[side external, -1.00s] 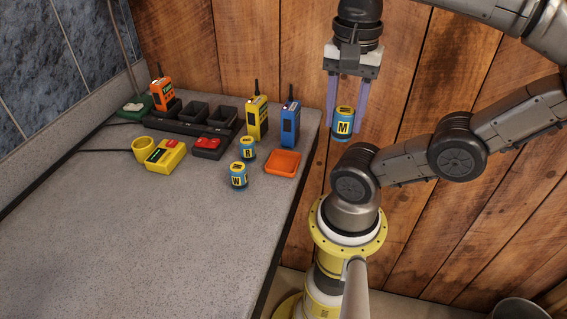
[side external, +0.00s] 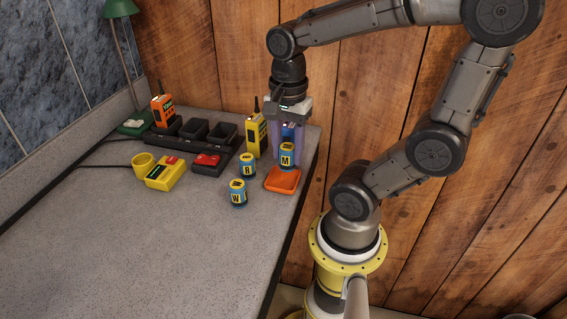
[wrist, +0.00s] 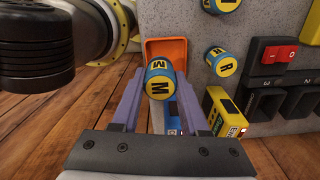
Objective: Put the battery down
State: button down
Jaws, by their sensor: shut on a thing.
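My gripper (side external: 288,152) is shut on a blue battery with a yellow band marked M (side external: 287,155), which also shows between the fingers in the wrist view (wrist: 160,82). The battery is upright over the orange tray (side external: 283,181), near the counter's right edge. I cannot tell whether its base touches the tray. Two similar batteries stand on the counter to the left: one marked R (side external: 247,165) and one marked W (side external: 237,192). The tray also shows behind the held battery in the wrist view (wrist: 166,46).
A yellow radio (side external: 256,136) stands close left of my gripper; a blue radio is mostly hidden behind the fingers. A black charger rack (side external: 170,142) with an orange radio (side external: 162,110), a red-switched box (side external: 208,161) and a yellow device (side external: 164,173) are farther left. The front counter is clear.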

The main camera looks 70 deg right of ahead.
aim_at(283, 165)
jog(key=shift+w+f, duration=0.2)
jog(key=shift+f, duration=0.05)
jog(key=shift+w+d+f, duration=0.1)
jog(key=shift+w+f, duration=0.05)
jog(key=shift+f, duration=0.8)
jog(key=shift+w+d+f, duration=0.1)
jog(key=shift+w+f, duration=0.05)
jog(key=shift+f, duration=0.8)
jog(key=shift+f, duration=0.15)
jog(key=shift+c, duration=2.1)
grip_release()
